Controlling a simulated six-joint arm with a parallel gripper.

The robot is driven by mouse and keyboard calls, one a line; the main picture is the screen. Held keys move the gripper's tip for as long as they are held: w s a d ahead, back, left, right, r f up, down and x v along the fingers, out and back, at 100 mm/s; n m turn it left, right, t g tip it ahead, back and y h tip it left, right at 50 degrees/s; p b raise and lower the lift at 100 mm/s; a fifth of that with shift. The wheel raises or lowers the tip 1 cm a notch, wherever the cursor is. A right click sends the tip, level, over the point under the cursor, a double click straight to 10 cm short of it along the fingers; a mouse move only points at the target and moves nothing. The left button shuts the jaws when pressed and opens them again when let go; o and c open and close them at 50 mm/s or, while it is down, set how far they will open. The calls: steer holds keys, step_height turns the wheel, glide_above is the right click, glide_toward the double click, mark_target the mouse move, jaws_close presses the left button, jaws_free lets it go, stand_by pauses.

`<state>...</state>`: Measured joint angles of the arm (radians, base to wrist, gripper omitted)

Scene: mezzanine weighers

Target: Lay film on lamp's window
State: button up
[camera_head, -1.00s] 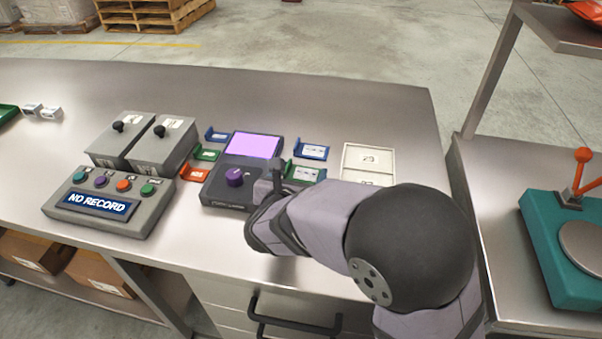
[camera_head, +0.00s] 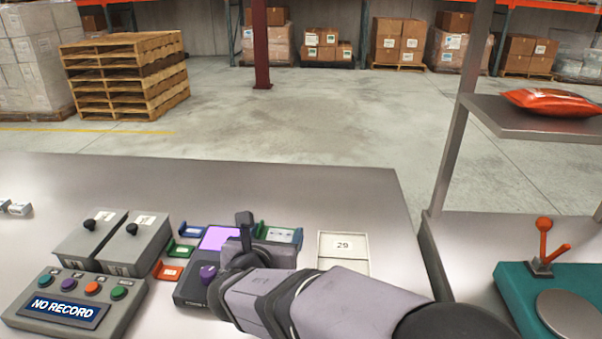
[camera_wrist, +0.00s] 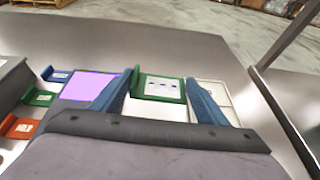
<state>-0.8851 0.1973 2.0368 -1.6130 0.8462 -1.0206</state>
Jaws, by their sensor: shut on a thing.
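The lamp is a dark box (camera_head: 192,292) with a lit violet window (camera_head: 221,237) and a purple knob. The window also shows in the wrist view (camera_wrist: 88,86), left of my gripper and partly behind its left finger. My gripper (camera_wrist: 160,84) is shut on a green-framed film (camera_wrist: 158,89) with a pale, marked face, between its blue fingers. In the head view the green film (camera_head: 284,235) shows just right of the window, partly behind my gripper. I cannot tell how high it is above the bench.
Blue, green (camera_head: 181,251) and red (camera_head: 168,271) framed pieces stand left of the lamp. A white tray (camera_head: 343,268) marked 29 lies to the right. The bench behind is clear.

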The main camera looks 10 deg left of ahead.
mark_target(222, 231)
step_height(222, 231, up, 13)
steer(key=p, duration=1.2)
steer(key=shift+r+p, duration=0.15)
steer(key=shift+p, duration=0.25)
